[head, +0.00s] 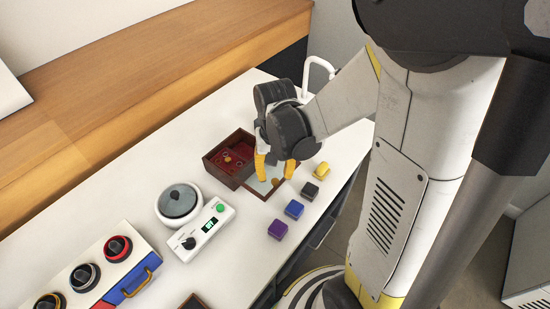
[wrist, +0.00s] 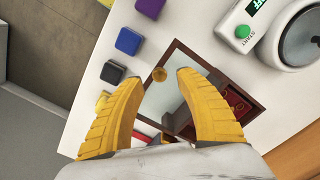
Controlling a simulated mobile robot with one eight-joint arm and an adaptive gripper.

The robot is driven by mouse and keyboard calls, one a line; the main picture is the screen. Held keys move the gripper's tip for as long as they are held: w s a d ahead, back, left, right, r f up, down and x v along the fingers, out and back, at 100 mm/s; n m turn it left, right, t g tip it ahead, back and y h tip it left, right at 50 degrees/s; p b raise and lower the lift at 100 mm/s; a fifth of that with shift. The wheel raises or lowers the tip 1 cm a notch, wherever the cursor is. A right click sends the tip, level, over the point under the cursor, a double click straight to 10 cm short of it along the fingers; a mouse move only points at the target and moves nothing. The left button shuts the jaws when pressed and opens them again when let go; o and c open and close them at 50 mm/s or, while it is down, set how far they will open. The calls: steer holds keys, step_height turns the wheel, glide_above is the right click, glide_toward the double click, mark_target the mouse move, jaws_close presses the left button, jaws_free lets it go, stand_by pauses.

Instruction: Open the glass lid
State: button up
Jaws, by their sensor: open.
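A dark red wooden box (head: 213,167) stands on the white counter, its red interior showing with small round items inside. A wood-framed glass lid (head: 257,185) extends from its near right side, lying low and flat. Whether the fingertips touch the glass is unclear.
Yellow (head: 321,169), black (head: 310,190), blue (head: 294,209) and purple (head: 278,229) blocks line the counter's front edge. A white device (head: 209,228) with a round lidded pot (head: 178,203) stands left. A panel with ringed knobs (head: 118,263) is farther left.

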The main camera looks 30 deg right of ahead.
step_height(320, 180, up, 9)
stand_by(0.3)
steer(key=s+a+r+n+t, duration=0.4)
steer(key=s+a+r+t, duration=0.1)
steer(key=r+t, duration=0.2)
steer(key=shift+n, duration=0.3)
